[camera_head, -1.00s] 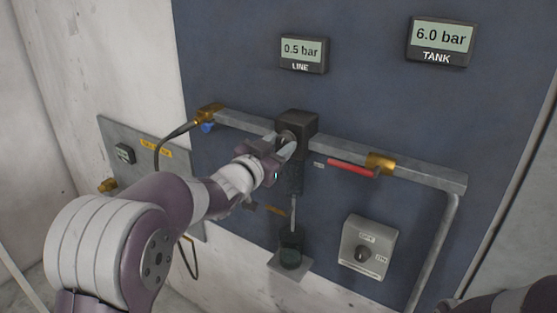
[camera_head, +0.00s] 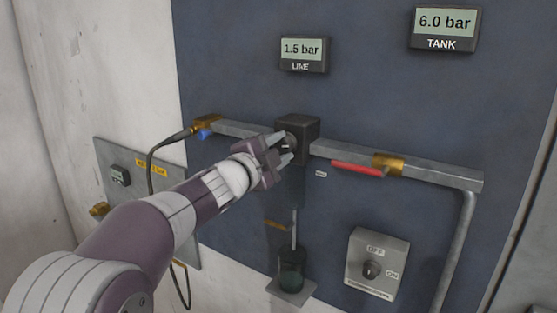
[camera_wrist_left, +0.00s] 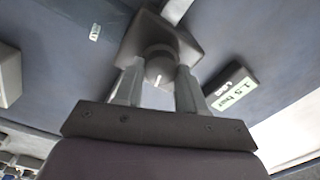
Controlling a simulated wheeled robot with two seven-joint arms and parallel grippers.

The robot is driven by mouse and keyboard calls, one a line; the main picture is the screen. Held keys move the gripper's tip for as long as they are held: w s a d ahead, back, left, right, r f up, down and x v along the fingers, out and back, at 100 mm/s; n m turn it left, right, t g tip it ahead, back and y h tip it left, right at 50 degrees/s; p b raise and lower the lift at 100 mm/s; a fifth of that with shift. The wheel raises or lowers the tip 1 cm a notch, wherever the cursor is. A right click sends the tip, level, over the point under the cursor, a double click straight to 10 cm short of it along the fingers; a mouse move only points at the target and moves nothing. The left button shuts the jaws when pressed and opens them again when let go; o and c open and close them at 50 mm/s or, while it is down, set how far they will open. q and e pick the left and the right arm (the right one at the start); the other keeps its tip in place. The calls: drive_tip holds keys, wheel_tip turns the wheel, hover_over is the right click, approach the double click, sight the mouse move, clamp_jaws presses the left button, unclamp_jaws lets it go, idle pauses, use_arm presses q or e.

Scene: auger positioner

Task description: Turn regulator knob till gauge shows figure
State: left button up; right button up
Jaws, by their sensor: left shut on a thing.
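The regulator (camera_head: 304,130) is a dark block on the pipe in the head view. Its round knob (camera_wrist_left: 158,66) shows in the left wrist view with a white mark on its face. My left gripper (camera_head: 287,147) is shut on the knob, one finger on each side; it also shows in the left wrist view (camera_wrist_left: 157,85). The LINE gauge (camera_head: 302,54) reads 1.5 bar and also shows in the wrist view (camera_wrist_left: 235,92). The TANK gauge (camera_head: 444,28) reads 6.0 bar. My right gripper is not in view.
A pipe (camera_head: 430,172) runs across the blue panel. A red-handled valve (camera_head: 357,168) is right of the regulator. A small plate with a yellow label (camera_head: 151,167) is at left.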

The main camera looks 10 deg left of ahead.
use_arm(q)
drive_tip(key=shift+f+m+b, duration=0.2)
drive_tip(key=shift+m+b, duration=1)
drive_tip(key=shift+m, duration=1.2)
drive_tip(key=o, duration=1.1)
drive_tip(key=shift+c, duration=0.2)
drive_tip(key=shift+r, duration=0.1)
drive_tip(key=shift+s, duration=0.15)
drive_tip(key=b+v, duration=0.2)
drive_tip(key=v, duration=1)
drive_tip(key=shift+s+a, duration=0.2)
